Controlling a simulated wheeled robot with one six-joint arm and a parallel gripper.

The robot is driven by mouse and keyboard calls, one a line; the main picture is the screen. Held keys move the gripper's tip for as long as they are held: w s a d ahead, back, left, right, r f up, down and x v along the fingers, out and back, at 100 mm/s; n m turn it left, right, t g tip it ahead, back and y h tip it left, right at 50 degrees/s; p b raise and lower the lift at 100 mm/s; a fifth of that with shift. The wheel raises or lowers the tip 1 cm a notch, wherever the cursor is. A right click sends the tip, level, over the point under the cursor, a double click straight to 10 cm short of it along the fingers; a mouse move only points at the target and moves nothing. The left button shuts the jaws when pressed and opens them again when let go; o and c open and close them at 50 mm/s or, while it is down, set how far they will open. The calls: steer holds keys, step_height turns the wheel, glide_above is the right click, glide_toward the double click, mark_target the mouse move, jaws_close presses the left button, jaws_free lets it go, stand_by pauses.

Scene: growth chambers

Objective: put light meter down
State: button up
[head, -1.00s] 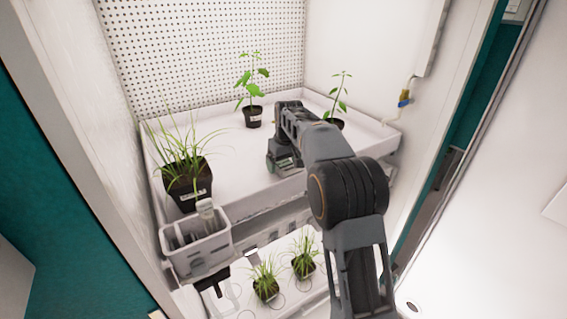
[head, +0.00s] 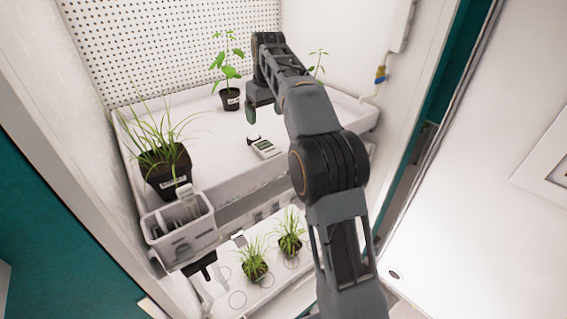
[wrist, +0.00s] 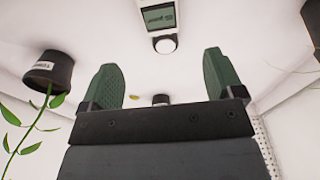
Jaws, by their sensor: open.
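The light meter (head: 265,149) lies on the white upper tray (head: 215,150), a small pale device with a dark display. It also shows in the wrist view (wrist: 158,18), with its screen and a round white sensor. My gripper (head: 262,108) is above and behind the meter in the head view, apart from it. In the wrist view my gripper (wrist: 163,85) has its two green fingers spread wide with nothing between them.
A grassy potted plant (head: 168,172) stands at the tray's left, a leafy one (head: 230,98) at the back. Another plant (head: 318,66) is partly hidden behind my arm. A caddy (head: 180,235) hangs at the front left. Two grassy pots (head: 254,270) sit on the lower shelf.

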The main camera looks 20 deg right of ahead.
steer(key=s+m+t, duration=0.2)
steer(key=s, duration=1.4)
steer(key=s+f+m+t, duration=0.1)
steer(key=s+f, duration=0.9)
steer(key=s, duration=0.4)
steer(key=shift+a+f+m+h, duration=0.3)
steer(key=shift+a+f+m, duration=0.05)
steer(key=shift+f+m, duration=0.05)
step_height(320, 180, down, 2)
steer(key=shift+w+b, duration=0.15)
steer(key=shift+b, duration=0.7)
